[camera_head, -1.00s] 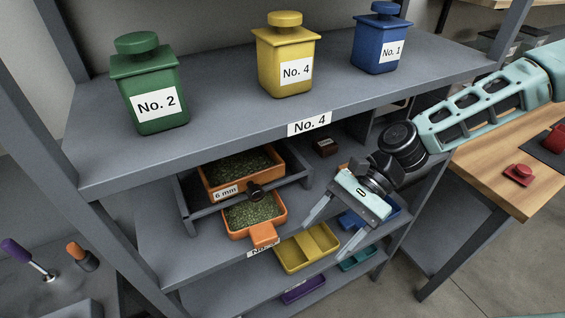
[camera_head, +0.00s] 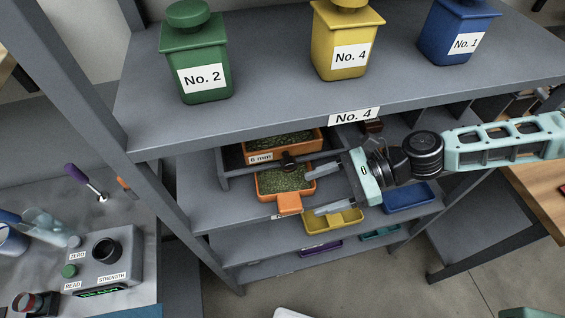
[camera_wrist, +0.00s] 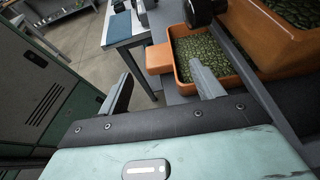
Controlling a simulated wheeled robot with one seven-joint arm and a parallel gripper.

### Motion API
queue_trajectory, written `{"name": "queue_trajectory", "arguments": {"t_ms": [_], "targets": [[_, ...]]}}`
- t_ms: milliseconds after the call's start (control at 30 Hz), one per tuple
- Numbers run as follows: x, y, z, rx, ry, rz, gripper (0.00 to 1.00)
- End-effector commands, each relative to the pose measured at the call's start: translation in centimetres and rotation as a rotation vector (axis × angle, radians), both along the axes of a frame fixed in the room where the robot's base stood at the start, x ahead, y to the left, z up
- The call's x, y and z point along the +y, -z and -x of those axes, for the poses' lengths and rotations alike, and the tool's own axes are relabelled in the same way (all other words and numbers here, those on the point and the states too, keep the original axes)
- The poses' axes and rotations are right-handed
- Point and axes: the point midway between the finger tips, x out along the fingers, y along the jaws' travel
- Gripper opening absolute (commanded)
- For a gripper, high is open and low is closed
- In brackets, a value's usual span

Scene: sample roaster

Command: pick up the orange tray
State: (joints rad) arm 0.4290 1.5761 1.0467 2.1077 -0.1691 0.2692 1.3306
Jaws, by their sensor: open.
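The orange tray (camera_head: 289,204) holds green beans and sits on a grey shelf under the sieve labelled 6 mm, its square handle tab facing outward. In the wrist view the orange tray (camera_wrist: 159,58) shows ahead, with the tab between the lines of my two fingers. My gripper (camera_head: 313,191) is open and empty, just right of the tray in the head view, with its fingers pointing left toward it. In the wrist view my gripper (camera_wrist: 160,76) has one finger overlapping the tray's near side. I cannot tell whether it touches.
An orange sieve box (camera_head: 284,148) sits in a grey frame with a black knob (camera_head: 288,162) just above the tray. Yellow (camera_head: 345,217) and blue (camera_head: 408,200) trays lie close by. The upper shelf (camera_head: 260,125) with lidded canisters overhangs.

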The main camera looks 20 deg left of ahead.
Motion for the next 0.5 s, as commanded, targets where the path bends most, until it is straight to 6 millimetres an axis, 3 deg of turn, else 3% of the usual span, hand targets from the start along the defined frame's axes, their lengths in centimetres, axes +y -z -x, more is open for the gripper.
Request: {"name": "queue_trajectory", "arguments": {"t_ms": [500], "targets": [[4.3, 2.0, 2.3, 0.000, -0.002, 0.000, 0.66]]}}
